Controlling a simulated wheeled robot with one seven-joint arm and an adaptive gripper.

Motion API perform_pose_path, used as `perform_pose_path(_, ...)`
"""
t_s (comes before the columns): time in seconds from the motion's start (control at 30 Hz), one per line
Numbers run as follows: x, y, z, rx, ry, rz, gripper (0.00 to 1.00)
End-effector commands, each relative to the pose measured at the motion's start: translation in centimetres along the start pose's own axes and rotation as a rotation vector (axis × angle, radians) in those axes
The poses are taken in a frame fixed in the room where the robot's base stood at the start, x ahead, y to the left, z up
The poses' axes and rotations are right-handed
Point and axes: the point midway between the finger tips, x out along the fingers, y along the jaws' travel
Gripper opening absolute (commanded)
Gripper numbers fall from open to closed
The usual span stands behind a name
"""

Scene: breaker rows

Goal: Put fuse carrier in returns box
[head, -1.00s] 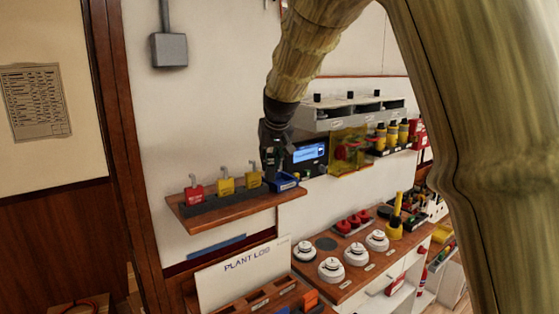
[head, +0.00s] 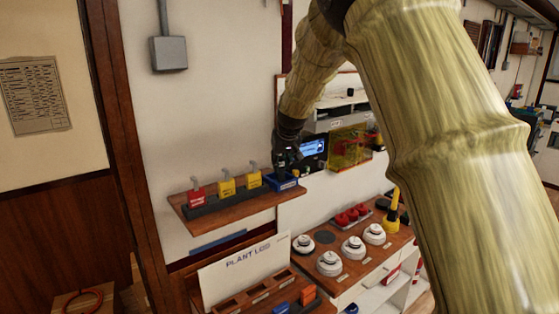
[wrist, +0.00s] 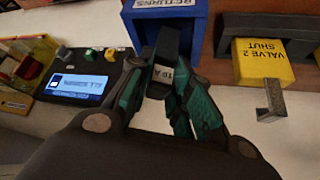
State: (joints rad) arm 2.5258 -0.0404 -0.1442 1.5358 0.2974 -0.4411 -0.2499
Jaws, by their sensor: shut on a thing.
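The fuse carrier (wrist: 166,52) is a dark block with a white label, held between the teal fingers of my gripper (wrist: 166,84) in the wrist view. The blue returns box (wrist: 194,32), with a white "RETURNS" label, is just beyond the carrier, whose far end overlaps the box in the picture. I cannot tell whether it touches the box or is inside it. In the head view my gripper (head: 286,162) is right above the small blue returns box (head: 285,183) at the right end of the wooden shelf; the carrier is not clear there.
Red and yellow padlock-like tags stand left of the box on the shelf (head: 230,204), including the yellow "VALVE 2 SHUT" tag (wrist: 262,64). A device with a lit screen (head: 312,148) is close on the right. White round detectors (head: 330,263) sit on the bench below.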

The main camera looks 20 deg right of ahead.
Motion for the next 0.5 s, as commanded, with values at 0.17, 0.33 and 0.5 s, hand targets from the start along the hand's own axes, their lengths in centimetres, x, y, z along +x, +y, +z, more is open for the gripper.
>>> perform_pose_path(0.17,0.8,0.0,0.5,-0.001,0.001,0.0,0.0)
perform_pose_path(0.33,0.8,0.0,0.6,-0.001,0.001,0.0,0.0)
perform_pose_path(0.5,1.1,0.0,0.8,0.0,0.001,0.0,0.0)
